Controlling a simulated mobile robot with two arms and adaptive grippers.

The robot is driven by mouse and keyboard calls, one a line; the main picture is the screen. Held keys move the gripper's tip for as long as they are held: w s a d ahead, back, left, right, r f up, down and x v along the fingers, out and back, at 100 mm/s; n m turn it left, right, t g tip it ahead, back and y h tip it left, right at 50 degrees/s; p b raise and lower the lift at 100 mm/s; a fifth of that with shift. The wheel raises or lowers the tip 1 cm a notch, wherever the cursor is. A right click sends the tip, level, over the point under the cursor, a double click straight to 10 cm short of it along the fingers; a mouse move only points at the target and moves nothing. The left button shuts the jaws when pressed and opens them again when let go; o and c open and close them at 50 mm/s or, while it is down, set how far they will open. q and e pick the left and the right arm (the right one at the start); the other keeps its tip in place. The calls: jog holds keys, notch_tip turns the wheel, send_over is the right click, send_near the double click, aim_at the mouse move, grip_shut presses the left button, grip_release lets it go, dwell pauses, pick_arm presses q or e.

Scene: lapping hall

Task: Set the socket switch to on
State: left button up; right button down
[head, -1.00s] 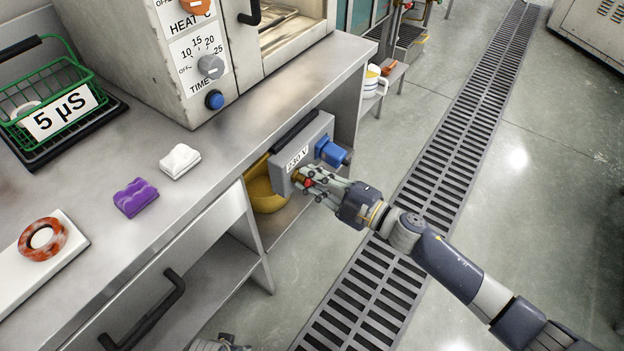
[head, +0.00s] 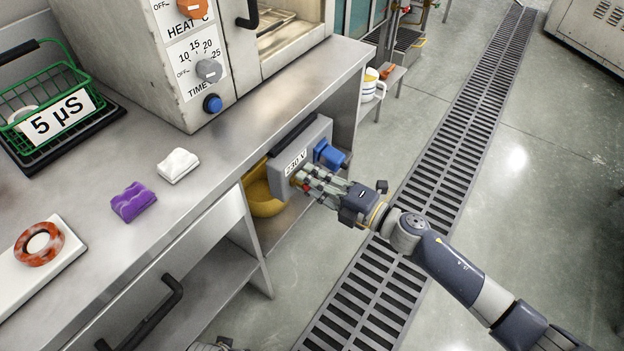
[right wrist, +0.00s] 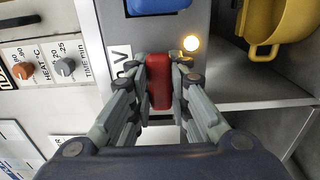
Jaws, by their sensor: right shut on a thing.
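The grey socket box (head: 284,183), labelled 230 V, is mounted under the bench, with a blue socket (head: 329,155) on its front. In the right wrist view the red switch handle (right wrist: 158,82) stands upright in line with the view, between the fingers. A round lamp (right wrist: 190,44) beside it glows pale yellow. My right gripper (head: 304,180) is at the box, shut on the switch handle; its fingers also flank the handle in the right wrist view (right wrist: 160,75). A small grey part at the bottom edge of the head view may be my left gripper (head: 222,345); its fingers are hidden.
The bench top (head: 110,230) overhangs the box. A yellow container (head: 262,190) sits on the shelf beside the box. An oven with knobs (head: 208,71), a green basket (head: 60,115) and purple and white blocks stand on the bench. The floor to the right is open.

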dwell(0.3)
jog(key=c, duration=1.5)
grip_release()
jog(key=shift+c, duration=0.2)
jog(key=shift+o, duration=0.3)
jog(key=v, duration=1.2)
